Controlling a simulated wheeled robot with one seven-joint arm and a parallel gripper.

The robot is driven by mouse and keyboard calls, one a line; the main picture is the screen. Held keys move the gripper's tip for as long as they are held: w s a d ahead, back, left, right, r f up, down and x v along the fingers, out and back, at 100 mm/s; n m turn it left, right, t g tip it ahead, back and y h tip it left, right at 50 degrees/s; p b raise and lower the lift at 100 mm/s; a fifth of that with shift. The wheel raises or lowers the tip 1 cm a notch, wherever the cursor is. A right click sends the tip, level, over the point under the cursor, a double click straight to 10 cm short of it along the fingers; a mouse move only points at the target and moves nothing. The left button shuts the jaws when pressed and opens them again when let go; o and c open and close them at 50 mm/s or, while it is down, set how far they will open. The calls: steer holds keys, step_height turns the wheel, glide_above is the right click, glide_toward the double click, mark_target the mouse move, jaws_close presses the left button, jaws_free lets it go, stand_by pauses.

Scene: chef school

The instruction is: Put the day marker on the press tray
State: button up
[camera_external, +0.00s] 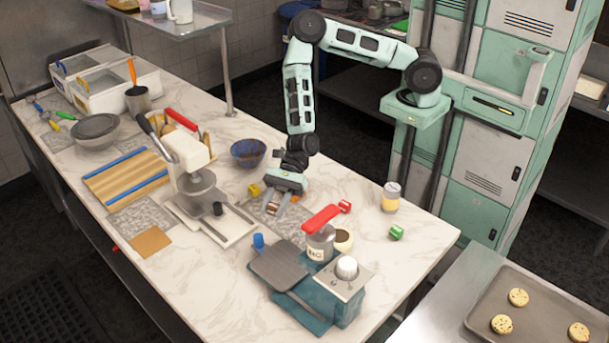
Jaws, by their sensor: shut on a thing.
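My gripper (275,209) points down low over the middle of the marble counter, to the right of the white-headed press. It is shut on a small brownish thing between its fingers, mostly hidden; I cannot tell for sure that this is the day marker.
A blue bowl (248,153) is behind left. A jar (391,197) stands at right. A striped wooden board (128,181) lies left of the press.

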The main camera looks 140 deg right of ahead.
step_height(320, 180, up, 3)
steer(key=b, duration=0.1)
glide_above(281, 257)
steer(key=shift+n+y, duration=0.3)
step_height(281, 257, down, 9)
steer(key=p, duration=0.2)
steer(key=shift+p, duration=0.4)
steer(key=shift+f, duration=0.45)
steer(key=shift+f, duration=0.1)
steer(key=shift+f, duration=0.15)
steer(key=o, duration=1)
steer(key=shift+c, duration=0.2)
steer(key=shift+r, duration=0.2)
